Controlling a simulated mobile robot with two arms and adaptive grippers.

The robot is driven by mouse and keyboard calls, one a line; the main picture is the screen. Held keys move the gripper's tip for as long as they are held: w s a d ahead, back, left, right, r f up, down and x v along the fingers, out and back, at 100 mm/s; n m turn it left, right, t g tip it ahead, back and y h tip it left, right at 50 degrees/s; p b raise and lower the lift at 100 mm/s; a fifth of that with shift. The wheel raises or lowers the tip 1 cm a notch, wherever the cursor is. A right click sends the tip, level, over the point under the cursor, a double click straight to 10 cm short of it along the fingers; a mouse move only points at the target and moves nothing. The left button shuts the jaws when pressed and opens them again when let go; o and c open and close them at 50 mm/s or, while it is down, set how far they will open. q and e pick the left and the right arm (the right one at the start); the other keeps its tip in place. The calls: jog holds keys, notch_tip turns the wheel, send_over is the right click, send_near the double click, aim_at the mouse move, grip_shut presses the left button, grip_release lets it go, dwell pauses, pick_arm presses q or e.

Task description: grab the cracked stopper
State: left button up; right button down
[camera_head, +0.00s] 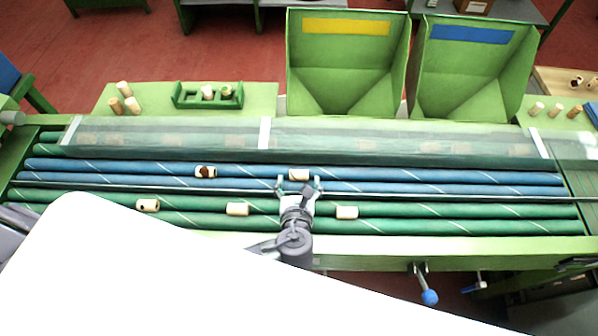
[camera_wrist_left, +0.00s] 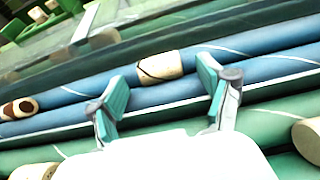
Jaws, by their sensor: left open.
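The cracked stopper (camera_head: 299,175) lies on the blue rollers near the middle of the conveyor. In the left wrist view the cracked stopper (camera_wrist_left: 160,66) is pale with a dark curved line across it. My left gripper (camera_head: 299,185) is open and empty, just on the near side of this stopper. In the left wrist view the fingertips of my left gripper (camera_wrist_left: 163,86) stand apart, with the stopper just beyond the gap between them. I cannot tell whether either finger touches it. My right gripper is not in view.
A dark-marked stopper (camera_head: 206,172) lies further left on the blue rollers. Stoppers (camera_head: 148,205), (camera_head: 237,209) and (camera_head: 347,212) lie on the near green rollers. A clear cover (camera_head: 350,142) spans the far rollers. Behind stand a yellow-labelled bin (camera_head: 345,75) and a blue-labelled bin (camera_head: 465,80).

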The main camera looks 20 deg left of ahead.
pick_arm(q)
jog(key=shift+x, duration=1.05)
jog(key=shift+s, duration=0.1)
jog(key=shift+c, duration=0.3)
jog(key=c, duration=0.8)
jog(key=shift+o, duration=0.2)
jog(key=shift+r, duration=0.15)
